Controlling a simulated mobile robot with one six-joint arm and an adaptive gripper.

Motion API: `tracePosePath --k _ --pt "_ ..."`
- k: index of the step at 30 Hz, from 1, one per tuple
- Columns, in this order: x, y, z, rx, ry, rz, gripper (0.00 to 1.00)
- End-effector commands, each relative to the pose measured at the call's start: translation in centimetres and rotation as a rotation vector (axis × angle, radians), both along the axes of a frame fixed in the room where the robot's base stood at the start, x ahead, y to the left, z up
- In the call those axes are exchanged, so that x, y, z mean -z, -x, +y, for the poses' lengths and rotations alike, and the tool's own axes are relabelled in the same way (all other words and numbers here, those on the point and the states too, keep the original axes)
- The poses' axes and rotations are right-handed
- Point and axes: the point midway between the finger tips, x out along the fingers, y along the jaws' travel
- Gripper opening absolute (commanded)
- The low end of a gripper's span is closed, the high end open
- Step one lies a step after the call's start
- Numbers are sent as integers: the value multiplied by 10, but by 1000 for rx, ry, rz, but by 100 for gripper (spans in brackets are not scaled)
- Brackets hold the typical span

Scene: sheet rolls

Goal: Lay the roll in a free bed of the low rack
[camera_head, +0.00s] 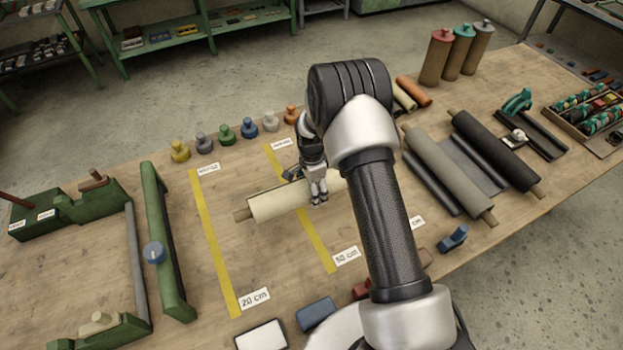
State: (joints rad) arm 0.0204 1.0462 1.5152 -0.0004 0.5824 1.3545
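A cream roll (275,205) with a wooden core end sticking out at its left lies on the wooden table, across a yellow tape line. My gripper (318,199) points down at the right part of this roll. Its fingertips are at the roll, but whether they are closed on it is not clear. My arm hides some of the area right of the roll. The low rack (470,165), dark grey, is at the right of the table. A grey-beige roll (445,172) and a black roll (495,150) lie at it. A dark trough-like part (540,135) at its right end looks empty.
A green frame (163,240) with a blue knob stands at the left. Several coloured knobbed weights (227,134) line the back edge. Upright rolls (437,56) stand at the back right. A sorting box (590,112) is far right.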

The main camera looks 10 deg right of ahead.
Motion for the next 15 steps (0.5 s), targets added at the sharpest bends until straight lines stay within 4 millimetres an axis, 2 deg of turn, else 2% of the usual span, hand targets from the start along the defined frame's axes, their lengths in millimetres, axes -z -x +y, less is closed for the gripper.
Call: tracePosePath --k 4,15 --pt "17 -3 0 0 0 -8 6" --pt "37 -3 0 0 1 -7 6"
